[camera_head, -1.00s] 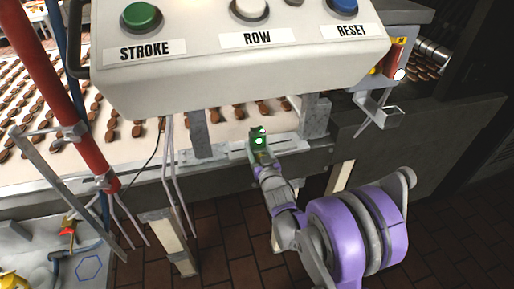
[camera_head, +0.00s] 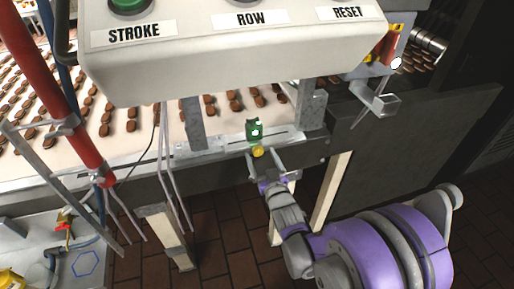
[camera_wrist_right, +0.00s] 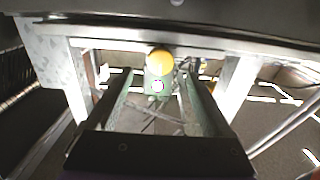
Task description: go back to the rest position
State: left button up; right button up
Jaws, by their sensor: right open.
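My right gripper (camera_head: 265,160) is open, just in front of the conveyor's front edge. A small yellow knob (camera_head: 258,151) shows by its fingertips, below a green block (camera_head: 254,130) with a white spot on the metal rail. In the right wrist view, the yellow knob (camera_wrist_right: 160,60) and the green block (camera_wrist_right: 158,88) appear between the two spread fingers. I cannot tell whether the fingers touch the knob, but they are not closed on it. My left gripper is not in view.
A control box (camera_head: 235,62) with STROKE, ROW and RESET labels overhangs the conveyor (camera_head: 150,95) of brown biscuits. A red pole (camera_head: 75,110) and metal rods stand at left. A grey cabinet (camera_head: 410,150) is at right. Brick floor (camera_head: 225,245) lies open below.

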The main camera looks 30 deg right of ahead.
jog(key=shift+v, duration=1.1)
jog(key=shift+s+a+g+y, duration=0.1)
jog(key=shift+a+g+y, duration=0.2)
jog(key=shift+a+g, duration=0.15)
jog(key=s+a+f+n+g+y+p, duration=0.1)
jog(key=s+a+g+y+p, duration=0.1)
jog(key=s+a+g, duration=0.3)
jog(key=s+a+f+n+g+y+p, duration=0.1)
jog(key=s+a+g, duration=0.5)
jog(key=s, duration=0.8)
jog(key=shift+s+a+f+n+y+p, duration=0.35)
jog(key=shift+a+n+y+p, duration=0.05)
jog(key=shift+a+p, duration=0.2)
jog(key=shift+d, duration=0.1)
jog(key=shift+c, duration=0.2)
dwell(1.4)
